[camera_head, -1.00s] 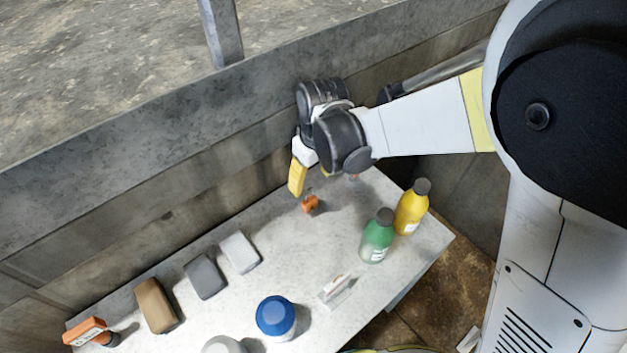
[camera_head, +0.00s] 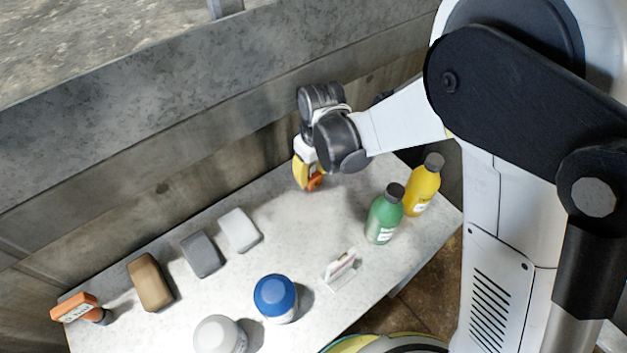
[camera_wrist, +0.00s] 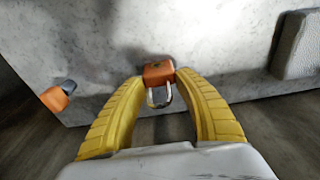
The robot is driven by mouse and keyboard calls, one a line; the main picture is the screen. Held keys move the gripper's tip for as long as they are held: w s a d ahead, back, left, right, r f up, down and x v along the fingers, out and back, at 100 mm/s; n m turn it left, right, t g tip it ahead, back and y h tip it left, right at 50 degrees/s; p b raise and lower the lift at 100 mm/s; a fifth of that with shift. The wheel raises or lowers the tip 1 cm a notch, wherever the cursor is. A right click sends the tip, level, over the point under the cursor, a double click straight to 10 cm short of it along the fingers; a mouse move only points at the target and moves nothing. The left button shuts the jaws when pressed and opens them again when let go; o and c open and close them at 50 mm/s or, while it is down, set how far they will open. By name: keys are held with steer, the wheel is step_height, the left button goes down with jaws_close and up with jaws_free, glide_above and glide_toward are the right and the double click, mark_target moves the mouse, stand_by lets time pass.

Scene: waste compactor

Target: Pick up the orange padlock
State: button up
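The orange padlock (camera_wrist: 158,72) with a silver shackle is between the yellow fingertips of my gripper (camera_wrist: 160,76) in the wrist view. Its shackle points toward my palm. The fingertips are very close to its sides on left and right; whether they press on it I cannot tell. In the head view my gripper (camera_head: 308,180) is down at the back of the white table (camera_head: 215,290), and the padlock (camera_head: 315,183) shows partly behind a finger. The padlock appears to rest on the table.
A green bottle (camera_head: 384,215) and a yellow bottle (camera_head: 421,187) stand to the right. White (camera_head: 239,230), grey (camera_head: 201,254) and brown (camera_head: 150,282) blocks lie left. A blue-capped jar (camera_head: 275,297) and a small card stand (camera_head: 341,269) are in front. A concrete wall (camera_head: 130,150) rises behind.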

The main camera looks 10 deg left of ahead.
steer(key=c, duration=0.6)
steer(key=shift+r, duration=0.1)
